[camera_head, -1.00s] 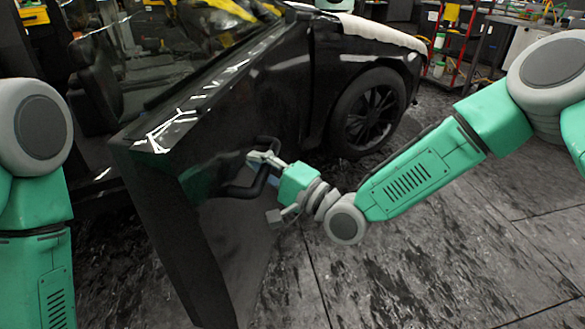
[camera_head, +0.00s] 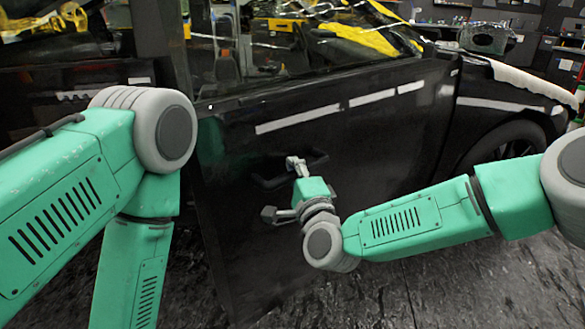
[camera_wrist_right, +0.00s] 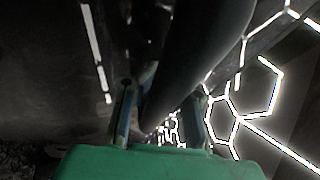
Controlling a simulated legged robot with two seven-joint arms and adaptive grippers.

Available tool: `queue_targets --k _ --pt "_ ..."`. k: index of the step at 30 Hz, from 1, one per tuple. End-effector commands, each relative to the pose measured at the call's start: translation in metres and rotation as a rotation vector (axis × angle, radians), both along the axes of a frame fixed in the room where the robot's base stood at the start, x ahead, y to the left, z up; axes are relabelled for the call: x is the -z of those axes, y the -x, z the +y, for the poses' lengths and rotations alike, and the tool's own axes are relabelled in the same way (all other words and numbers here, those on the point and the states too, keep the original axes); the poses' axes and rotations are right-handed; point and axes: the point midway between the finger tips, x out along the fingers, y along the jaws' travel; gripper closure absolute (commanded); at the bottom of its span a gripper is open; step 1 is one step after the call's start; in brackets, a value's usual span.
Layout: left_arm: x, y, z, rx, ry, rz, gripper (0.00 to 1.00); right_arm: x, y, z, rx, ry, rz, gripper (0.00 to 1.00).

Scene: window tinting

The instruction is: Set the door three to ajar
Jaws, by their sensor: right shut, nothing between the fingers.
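The black car door (camera_head: 380,130) fills the middle of the head view and lies nearly in line with the car's side. A small gap cannot be made out clearly. Its dark looped handle (camera_head: 268,184) sits on the face turned to me. My right gripper (camera_head: 295,164) is shut at the handle, its tip overlapping the loop in the picture; contact cannot be told. In the right wrist view, the right gripper's fingers (camera_wrist_right: 160,112) reach towards a dark curved bar (camera_wrist_right: 205,65), likely the handle. My left arm shows at left; its gripper is out of view.
The car's front wheel (camera_head: 505,145) is right of the door, partly behind my right arm. A window opening with yellow material (camera_head: 365,42) is above the door. Dark floor (camera_head: 460,290) is clear at the lower right. Workshop benches stand behind.

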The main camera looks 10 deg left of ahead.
Motion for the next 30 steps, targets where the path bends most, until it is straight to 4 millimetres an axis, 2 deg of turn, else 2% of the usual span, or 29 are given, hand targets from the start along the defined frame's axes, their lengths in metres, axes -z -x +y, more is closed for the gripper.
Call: queue_targets --k 1,15,17,18,19,30 --pt "0.0007 0.0001 -0.0004 0.001 0.001 0.000 0.43 0.0148 0.0031 -0.0006 -0.001 0.011 0.026 1.00" --pt "0.0006 0.0002 -0.0004 0.001 0.001 0.000 0.43 0.0163 0.0003 0.0051 0.008 0.019 0.026 1.00" --pt "0.0006 0.0002 -0.0004 0.001 0.001 0.000 0.43 0.0164 0.0005 0.0051 0.008 0.019 0.026 0.81" --pt "0.0006 0.0002 -0.0003 0.001 0.000 0.000 0.43 0.0161 0.0006 0.0050 0.008 0.018 0.026 0.67" --pt "0.0006 0.0002 -0.0003 0.001 0.000 0.000 0.43 0.0156 0.0007 0.0048 0.008 0.017 0.025 0.61" --pt "-0.0008 0.0019 -0.0006 0.001 -0.001 -0.002 0.43 0.0091 0.0032 0.0041 0.010 0.013 0.013 0.61"
